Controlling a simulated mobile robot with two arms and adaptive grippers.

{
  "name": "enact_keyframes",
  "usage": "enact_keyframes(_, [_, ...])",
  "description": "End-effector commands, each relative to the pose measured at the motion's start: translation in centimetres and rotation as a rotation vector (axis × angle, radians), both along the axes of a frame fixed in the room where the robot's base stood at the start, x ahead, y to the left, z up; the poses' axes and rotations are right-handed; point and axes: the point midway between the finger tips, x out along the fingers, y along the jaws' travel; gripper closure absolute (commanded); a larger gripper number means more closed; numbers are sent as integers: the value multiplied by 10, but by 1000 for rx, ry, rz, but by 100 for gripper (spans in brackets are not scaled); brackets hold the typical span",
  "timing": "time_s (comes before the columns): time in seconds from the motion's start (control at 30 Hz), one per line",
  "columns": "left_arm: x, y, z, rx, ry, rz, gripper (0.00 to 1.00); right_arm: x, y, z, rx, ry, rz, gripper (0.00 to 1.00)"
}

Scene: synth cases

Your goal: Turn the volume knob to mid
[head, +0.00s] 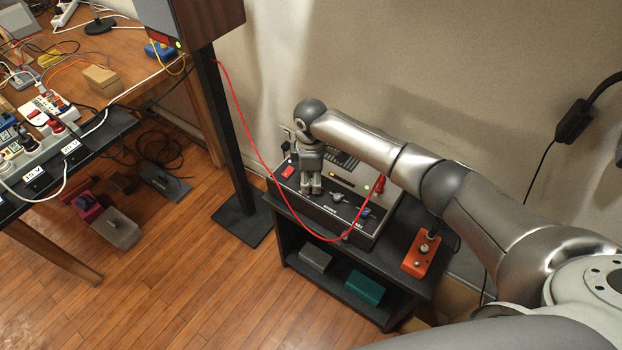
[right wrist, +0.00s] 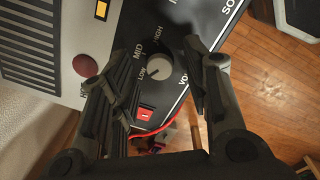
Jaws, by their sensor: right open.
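The volume knob (right wrist: 160,72) is a round grey knob on the dark panel, with the labels LOW, MID and HIGH along its side in the right wrist view. Its pointer is too small to read surely. My right gripper (head: 311,190) is open above the panel of the audio device (head: 352,232). In the wrist view its fingers stand on either side of the knob, with gaps to it. Whether they are down at knob height is unclear. In the head view the gripper appears to hide this knob. My left gripper is not in view.
A red switch (right wrist: 146,113) sits beside the knob. A red cable (head: 262,172) loops across the device's front to a red plug (head: 379,186). An orange pedal box (head: 420,255) stands on the dark stand's right. A black post (head: 235,150) rises at left; wall behind.

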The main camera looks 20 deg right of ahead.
Motion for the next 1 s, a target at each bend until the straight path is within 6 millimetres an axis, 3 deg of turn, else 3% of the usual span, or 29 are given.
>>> enact_keyframes(0.4, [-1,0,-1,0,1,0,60,0,0,-10,-1,-1,1,56])
enact_keyframes(0.73, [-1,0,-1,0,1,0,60,0,0,-9,0,-1,1,99])
enact_keyframes(1.0, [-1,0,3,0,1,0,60,0,0,-8,0,0,-19,100])
